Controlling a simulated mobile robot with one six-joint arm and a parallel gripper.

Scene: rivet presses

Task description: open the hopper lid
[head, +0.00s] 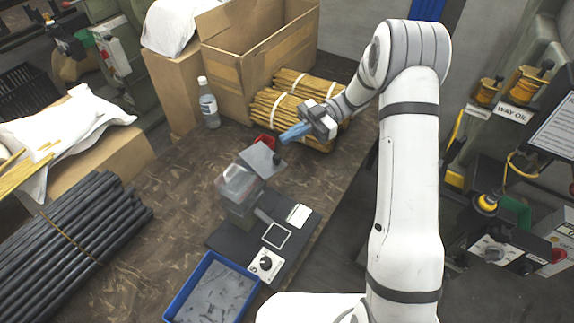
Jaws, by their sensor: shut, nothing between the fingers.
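The hopper (238,188) is a clear-walled box on a small dark machine base on the brown table, in the middle of the head view. Its lid (258,157) is a flat grey plate with a dark knob (277,159) at its right edge. The lid appears swung up at the far side of the hopper, and the hopper's top looks uncovered; its exact angle is hard to tell. My gripper (285,137) has blue fingers, which are shut and empty. The fingertips are just above and beyond the knob; I cannot tell whether they touch the lid.
A blue tray (172,310) of small parts stands in front of the base. A small red bin (264,141) is partly hidden behind the lid. Bundled yellow rods (268,107), a cardboard box (228,75) and a bottle (208,106) stand behind. Dark rods (75,245) lie left.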

